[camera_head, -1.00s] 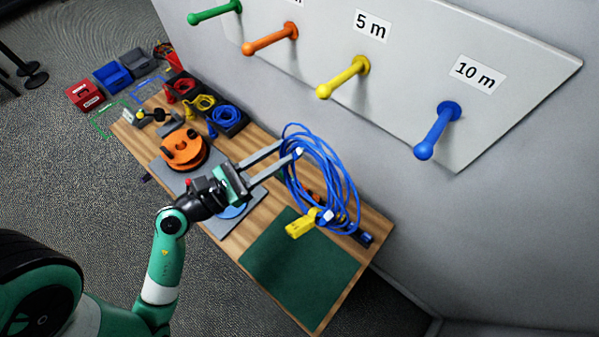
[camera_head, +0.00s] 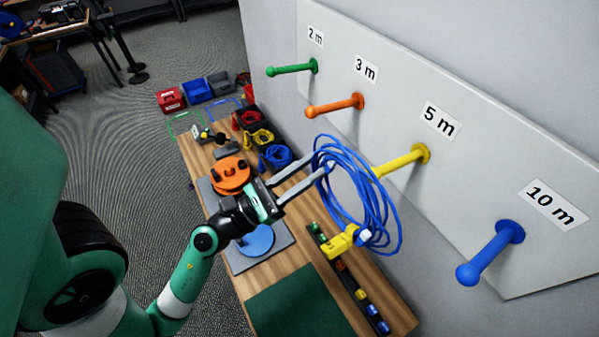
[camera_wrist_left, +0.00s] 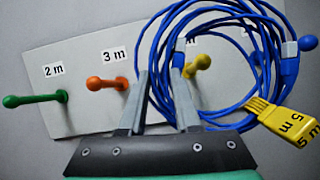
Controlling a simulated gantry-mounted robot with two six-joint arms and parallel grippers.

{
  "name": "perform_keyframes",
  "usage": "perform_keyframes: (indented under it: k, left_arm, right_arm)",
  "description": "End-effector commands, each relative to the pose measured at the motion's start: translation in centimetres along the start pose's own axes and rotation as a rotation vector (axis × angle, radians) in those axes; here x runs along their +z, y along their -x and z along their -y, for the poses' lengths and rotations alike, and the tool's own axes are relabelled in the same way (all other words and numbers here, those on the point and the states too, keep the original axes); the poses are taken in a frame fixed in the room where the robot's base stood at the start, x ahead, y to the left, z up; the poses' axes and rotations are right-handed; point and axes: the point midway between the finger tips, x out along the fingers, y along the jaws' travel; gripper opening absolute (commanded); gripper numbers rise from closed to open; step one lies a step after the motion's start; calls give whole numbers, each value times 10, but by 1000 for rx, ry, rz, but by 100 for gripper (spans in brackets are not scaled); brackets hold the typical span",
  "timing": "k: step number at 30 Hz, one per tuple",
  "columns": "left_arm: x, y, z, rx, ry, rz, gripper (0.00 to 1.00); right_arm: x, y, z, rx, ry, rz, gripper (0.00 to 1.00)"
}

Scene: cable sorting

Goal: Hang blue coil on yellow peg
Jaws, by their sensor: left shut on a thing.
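The blue coil (camera_head: 328,152) is a loose ring of cable with a yellow tag (camera_head: 342,241) at its bottom. My left gripper (camera_head: 321,166) is shut on the upper left of the coil, which hangs above the bench. The yellow peg (camera_head: 405,160) sticks out of the wall board under the "5 m" label. In the head view the coil overlaps the peg's tip. In the left wrist view the yellow peg (camera_wrist_left: 199,65) shows through the coil's loops; I cannot tell whether it passes through them. The tag there (camera_wrist_left: 288,120) reads "5 m". My right gripper is not in view.
An orange peg (camera_head: 335,106) and a green peg (camera_head: 292,69) are to the left, and a blue peg (camera_head: 490,252) is to the right. The bench (camera_head: 285,276) below holds an orange reel (camera_head: 231,176), bins and a green mat (camera_head: 300,305).

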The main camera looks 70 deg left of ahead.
Motion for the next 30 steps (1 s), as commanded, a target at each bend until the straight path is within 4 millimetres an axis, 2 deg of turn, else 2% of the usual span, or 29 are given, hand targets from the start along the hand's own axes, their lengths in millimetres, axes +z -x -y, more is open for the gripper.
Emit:
perform_keyframes:
  k: [30]
  left_arm:
    - [-41,-72,0,0,0,2,0]
  right_arm:
    - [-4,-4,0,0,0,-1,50]
